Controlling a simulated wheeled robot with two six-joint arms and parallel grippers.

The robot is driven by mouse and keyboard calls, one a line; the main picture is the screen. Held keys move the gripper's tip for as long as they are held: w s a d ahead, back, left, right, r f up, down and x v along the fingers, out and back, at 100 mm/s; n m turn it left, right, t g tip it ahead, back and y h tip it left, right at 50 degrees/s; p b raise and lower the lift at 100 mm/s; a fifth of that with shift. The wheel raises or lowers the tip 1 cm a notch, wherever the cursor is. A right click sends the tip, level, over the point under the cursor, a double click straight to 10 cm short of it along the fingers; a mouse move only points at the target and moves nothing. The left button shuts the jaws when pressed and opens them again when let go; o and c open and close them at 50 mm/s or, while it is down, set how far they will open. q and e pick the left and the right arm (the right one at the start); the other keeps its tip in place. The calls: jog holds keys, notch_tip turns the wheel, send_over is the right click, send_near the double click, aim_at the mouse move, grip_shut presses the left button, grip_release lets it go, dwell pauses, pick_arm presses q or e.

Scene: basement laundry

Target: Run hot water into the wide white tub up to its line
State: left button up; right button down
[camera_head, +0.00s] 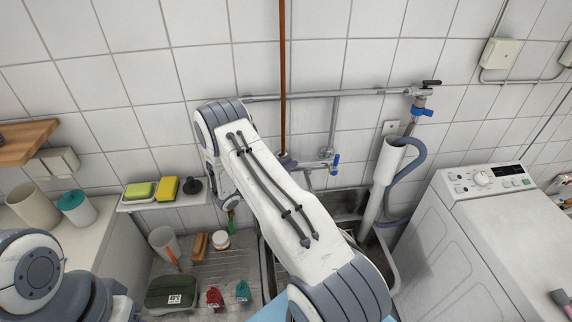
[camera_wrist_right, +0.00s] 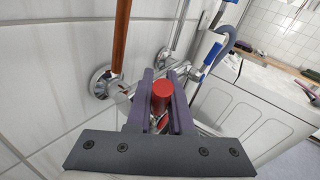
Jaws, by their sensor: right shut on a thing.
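My right arm reaches across the sink to the wall, and its gripper (camera_head: 288,162) is at the foot of the copper pipe (camera_head: 282,80), largely behind the arm. In the right wrist view, the purple-grey fingers (camera_wrist_right: 161,100) are shut around the red tap knob (camera_wrist_right: 162,88). A blue-handled tap (camera_head: 336,164) is just right of it on the wall. The sink (camera_head: 352,205) is partly hidden by my arm. I cannot make out the wide white tub, its line or any running water. My left arm shows at the lower left, without its gripper fingers.
A washing machine (camera_head: 455,240) stands at right. A grey hose in a white pipe (camera_head: 386,165) stands beside the sink. A shelf (camera_head: 160,202) with sponges (camera_head: 167,188) and a draining board (camera_head: 205,270) with a green box (camera_head: 172,290) and brushes are at left.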

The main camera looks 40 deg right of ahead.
jog(key=shift+s+d+m+y, duration=0.2)
jog(key=shift+d+m+y, duration=0.25)
jog(key=shift+y, duration=0.45)
jog(key=shift+a, duration=0.1)
jog(key=c, duration=0.8)
grip_release()
jog(key=b+v, duration=0.4)
jog(key=v, duration=0.6)
jog(key=shift+a, duration=0.25)
